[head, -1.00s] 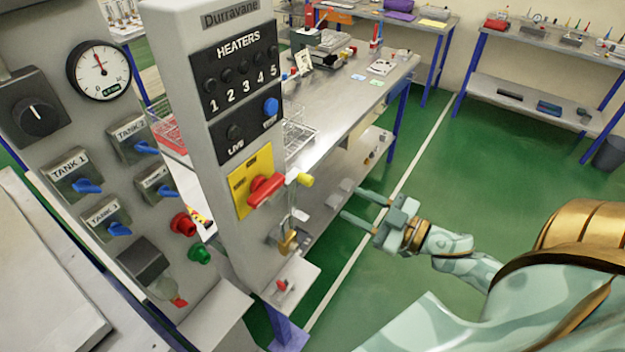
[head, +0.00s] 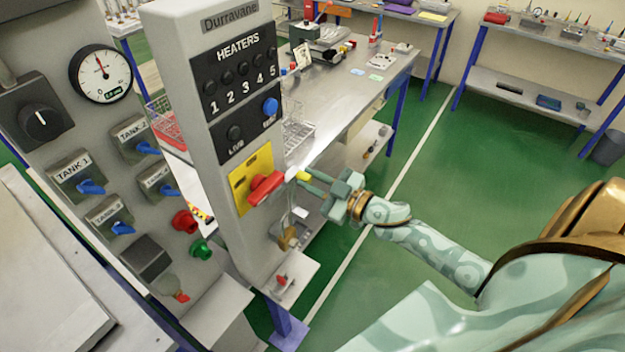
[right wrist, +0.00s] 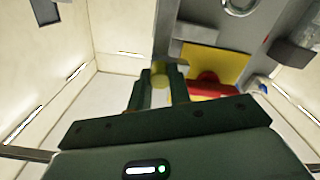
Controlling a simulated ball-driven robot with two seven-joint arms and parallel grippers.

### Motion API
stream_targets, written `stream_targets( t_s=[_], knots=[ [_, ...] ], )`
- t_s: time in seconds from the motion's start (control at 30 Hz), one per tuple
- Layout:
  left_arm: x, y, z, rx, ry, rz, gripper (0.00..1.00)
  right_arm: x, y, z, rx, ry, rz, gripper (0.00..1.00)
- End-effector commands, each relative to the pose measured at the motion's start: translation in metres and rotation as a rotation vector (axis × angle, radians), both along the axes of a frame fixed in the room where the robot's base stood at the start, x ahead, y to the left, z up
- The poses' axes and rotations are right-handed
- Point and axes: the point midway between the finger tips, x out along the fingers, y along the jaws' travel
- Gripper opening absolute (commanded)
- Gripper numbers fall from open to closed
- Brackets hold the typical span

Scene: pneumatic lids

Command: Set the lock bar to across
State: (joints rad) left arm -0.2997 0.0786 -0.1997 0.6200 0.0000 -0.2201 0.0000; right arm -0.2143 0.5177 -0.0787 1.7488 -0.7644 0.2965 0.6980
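A yellow knob (head: 303,176), apparently the lock bar's grip, sticks out at the right side of the grey Durravane column (head: 215,125), beside a red handle (head: 265,188) on a yellow plate (head: 240,181). My right gripper (head: 305,180) is at the knob, with its fingers either side. In the right wrist view the yellow knob (right wrist: 161,80) fills the narrow gap between the fingertips (right wrist: 161,72), so they look shut on it. The bar behind the knob is mostly hidden. My left gripper is not in view.
A brass padlock (head: 288,238) hangs below the knob, above a small shelf (head: 292,270). A panel with a gauge (head: 101,74) and blue tank levers (head: 91,187) stands left. A steel bench (head: 345,90) stands behind. Green floor to the right is clear.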

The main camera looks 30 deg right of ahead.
Motion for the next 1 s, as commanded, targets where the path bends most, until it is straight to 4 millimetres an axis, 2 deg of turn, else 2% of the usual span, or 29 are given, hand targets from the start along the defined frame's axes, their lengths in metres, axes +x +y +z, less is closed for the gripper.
stream_targets(
  t_s=[0.07,0.23,0.4,0.53,0.83,0.87,0.9,0.93,1.0],
  knots=[
    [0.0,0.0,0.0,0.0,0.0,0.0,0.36,0.0,0.0,0.0,0.0,0.0,0.001,0.0],
    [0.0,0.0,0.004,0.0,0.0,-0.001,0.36,-0.002,0.005,0.001,0.0,0.002,0.001,0.0],
    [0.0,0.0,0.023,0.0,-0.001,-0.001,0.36,-0.014,0.033,0.003,0.003,0.003,-0.001,0.0],
    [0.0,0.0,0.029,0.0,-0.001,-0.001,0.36,-0.02,0.047,0.002,0.0,0.002,-0.001,0.0],
    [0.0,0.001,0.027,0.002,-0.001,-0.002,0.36,-0.022,0.051,-0.001,0.0,0.001,0.003,0.0],
    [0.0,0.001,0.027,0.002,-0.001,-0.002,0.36,-0.022,0.051,-0.001,0.0,0.001,0.003,0.26],
    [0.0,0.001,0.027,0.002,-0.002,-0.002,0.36,-0.022,0.051,-0.001,0.0,0.001,0.003,0.37],
    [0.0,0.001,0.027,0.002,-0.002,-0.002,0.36,-0.022,0.051,-0.001,0.0,0.001,0.003,0.42],
    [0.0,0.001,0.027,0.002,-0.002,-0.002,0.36,-0.022,0.051,-0.001,0.0,0.001,0.002,0.42]
  ],
)
